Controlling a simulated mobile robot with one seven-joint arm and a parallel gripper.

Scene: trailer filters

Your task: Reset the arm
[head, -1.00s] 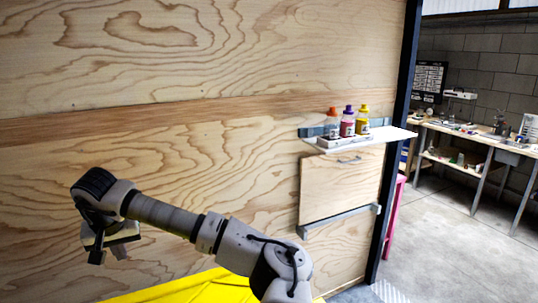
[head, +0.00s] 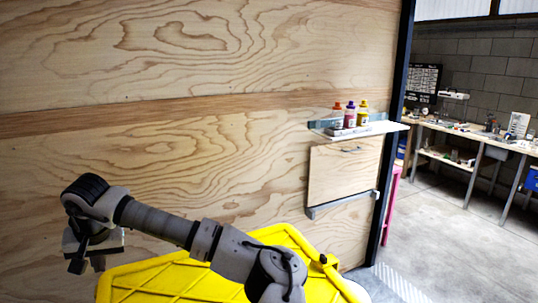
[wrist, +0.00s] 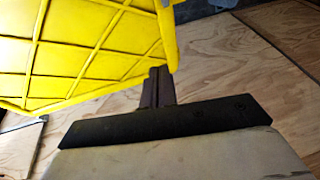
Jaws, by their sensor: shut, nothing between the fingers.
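My gripper (head: 88,265) hangs at the end of my arm at the lower left of the head view, in front of the plywood wall. In the wrist view my gripper (wrist: 158,80) shows its two dark fingers pressed together with nothing between them. A yellow ribbed lid or panel (head: 160,283) lies below and to the right of the gripper in the head view. The same yellow panel (wrist: 85,50) fills the upper left of the wrist view, its edge close to the fingertips in the picture. I cannot tell whether they touch.
A plywood wall (head: 200,100) stands behind the arm. To the right is open concrete floor (head: 445,230) and a workbench (head: 470,138).

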